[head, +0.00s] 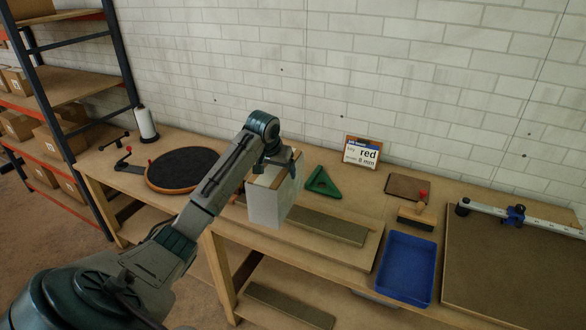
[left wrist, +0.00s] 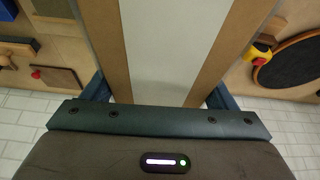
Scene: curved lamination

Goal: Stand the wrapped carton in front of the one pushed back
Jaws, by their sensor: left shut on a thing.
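A white and brown carton (head: 268,203) hangs in my left gripper (head: 275,162) above the workbench, near the middle of the head view. In the left wrist view the carton (left wrist: 162,45) shows a pale middle band between two brown bands. The left gripper (left wrist: 160,95) has one finger at each side of it, and is shut on it. I cannot tell whether this carton is the wrapped one. No second carton, pushed back, can be made out on the bench; the arm and held carton hide part of it. My right gripper is not in view.
On the bench (head: 400,262) lie a round black turntable (head: 182,169), a green triangle (head: 323,184), a blue tray (head: 406,268), a brush (head: 417,217) and a large board (head: 515,265). Shelves with cartons (head: 55,140) stand at left.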

